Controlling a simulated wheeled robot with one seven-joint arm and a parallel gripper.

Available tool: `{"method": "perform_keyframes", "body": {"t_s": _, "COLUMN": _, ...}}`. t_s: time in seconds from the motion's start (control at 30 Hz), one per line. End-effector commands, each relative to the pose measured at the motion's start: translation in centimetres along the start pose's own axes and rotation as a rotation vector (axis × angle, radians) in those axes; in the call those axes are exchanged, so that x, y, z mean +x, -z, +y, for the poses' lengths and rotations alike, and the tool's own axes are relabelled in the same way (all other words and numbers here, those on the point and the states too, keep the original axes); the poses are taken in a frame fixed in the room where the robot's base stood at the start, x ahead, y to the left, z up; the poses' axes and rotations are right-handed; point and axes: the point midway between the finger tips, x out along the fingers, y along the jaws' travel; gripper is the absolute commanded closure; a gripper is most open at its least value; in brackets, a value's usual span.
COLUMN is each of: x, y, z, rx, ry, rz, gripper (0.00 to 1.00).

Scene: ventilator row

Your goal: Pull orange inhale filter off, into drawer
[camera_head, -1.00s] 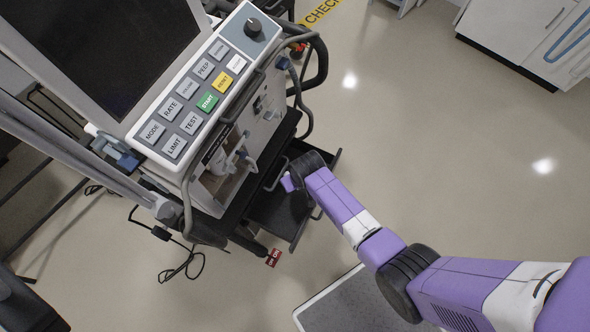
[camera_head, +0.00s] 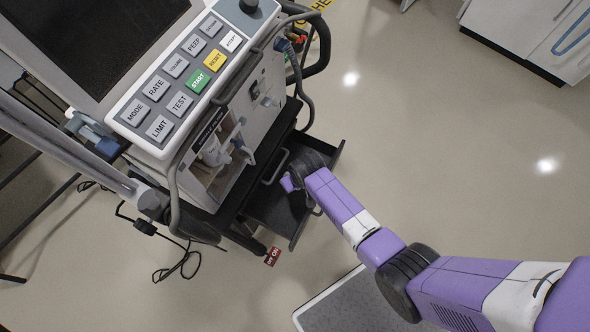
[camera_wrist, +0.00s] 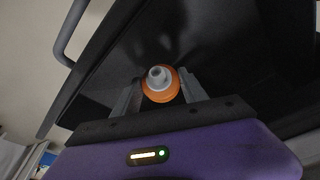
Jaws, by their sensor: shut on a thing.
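The orange inhale filter (camera_wrist: 160,94), with a pale grey port on top, sits between the two grey fingers of my gripper (camera_wrist: 158,86) in the wrist view. The gripper is shut on it. Behind it is the dark interior of the drawer (camera_wrist: 215,35). In the head view the open black drawer (camera_head: 268,203) juts from the ventilator (camera_head: 262,98), low down. My gripper (camera_head: 289,184) is over the drawer there, and my wrist hides the filter. I cannot tell whether the filter touches the drawer floor.
The drawer's grey bar handle (camera_head: 274,167) and the ventilator's hoses (camera_head: 306,103) are close to my wrist. A red tag (camera_head: 272,256) hangs below the drawer. A white cabinet (camera_head: 530,35) stands at the upper right. The floor between is clear.

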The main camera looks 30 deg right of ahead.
Motion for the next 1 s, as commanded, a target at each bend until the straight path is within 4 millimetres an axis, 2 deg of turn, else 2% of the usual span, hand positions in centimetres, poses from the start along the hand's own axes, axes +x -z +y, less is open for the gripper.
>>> {"method": "perform_keyframes", "body": {"t_s": 0.1, "x": -0.1, "y": 0.0, "z": 0.0, "rx": 0.0, "ry": 0.0, "rz": 0.0, "gripper": 1.0}}
{"method": "perform_keyframes", "body": {"t_s": 0.13, "x": -0.1, "y": 0.0, "z": 0.0, "rx": 0.0, "ry": 0.0, "rz": 0.0, "gripper": 0.48}}
{"method": "perform_keyframes", "body": {"t_s": 0.23, "x": -0.1, "y": 0.0, "z": 0.0, "rx": 0.0, "ry": 0.0, "rz": 0.0, "gripper": 0.28}}
{"method": "perform_keyframes", "body": {"t_s": 0.27, "x": -0.1, "y": 0.0, "z": 0.0, "rx": 0.0, "ry": 0.0, "rz": 0.0, "gripper": 0.24}}
{"method": "perform_keyframes", "body": {"t_s": 0.67, "x": -0.7, "y": 0.1, "z": 0.0, "rx": 0.0, "ry": 0.0, "rz": 0.002, "gripper": 0.24}}
{"method": "perform_keyframes", "body": {"t_s": 1.0, "x": -5.4, "y": 0.0, "z": 0.1, "rx": 0.001, "ry": -0.001, "rz": 0.001, "gripper": 0.24}}
